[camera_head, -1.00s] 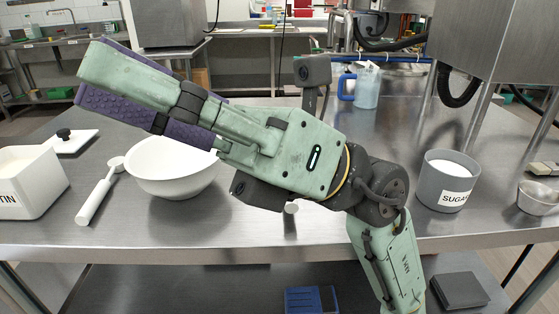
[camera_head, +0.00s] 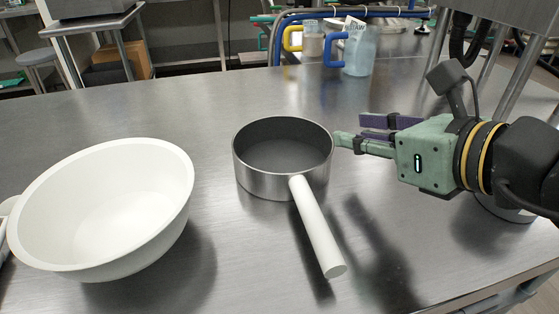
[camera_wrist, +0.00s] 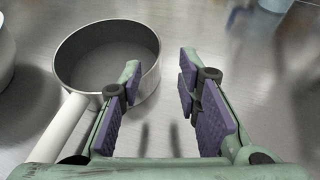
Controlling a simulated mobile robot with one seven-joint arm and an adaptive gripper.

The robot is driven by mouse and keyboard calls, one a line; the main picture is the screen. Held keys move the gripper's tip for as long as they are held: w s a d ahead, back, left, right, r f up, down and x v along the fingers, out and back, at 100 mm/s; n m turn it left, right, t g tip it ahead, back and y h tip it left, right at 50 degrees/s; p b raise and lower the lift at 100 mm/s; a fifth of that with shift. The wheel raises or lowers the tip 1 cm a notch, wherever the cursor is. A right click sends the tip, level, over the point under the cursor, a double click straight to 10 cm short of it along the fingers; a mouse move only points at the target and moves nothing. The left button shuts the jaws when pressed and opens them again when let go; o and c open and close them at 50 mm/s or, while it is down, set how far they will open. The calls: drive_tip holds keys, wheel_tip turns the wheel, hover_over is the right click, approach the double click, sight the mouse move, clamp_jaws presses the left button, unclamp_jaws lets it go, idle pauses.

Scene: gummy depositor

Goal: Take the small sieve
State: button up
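The small sieve (camera_head: 283,158) appears as a round grey metal pan with a white handle (camera_head: 318,228) pointing toward the front edge of the steel table. It stands upright and looks empty; I cannot make out a mesh. It also shows at the upper left of the wrist view (camera_wrist: 105,58). My gripper (camera_head: 352,130) points left, close to the sieve's right rim in the head view. In the wrist view my gripper (camera_wrist: 158,75) is open with nothing between its fingers. Its left finger overlaps the sieve's rim and hides part of it; whether they touch is unclear.
A large white bowl (camera_head: 105,210) stands left of the sieve. A clear jug with a blue handle (camera_head: 358,55) and another with a yellow handle (camera_head: 308,42) stand at the back. A grey container, partly hidden by my arm, stands at right.

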sight(321, 128)
drive_tip(key=p+x, duration=0.1)
drive_tip(key=x, duration=0.8)
drive_tip(key=shift+w+a, duration=0.1)
drive_tip(key=shift+a, duration=0.1)
clamp_jaws()
idle(0.5)
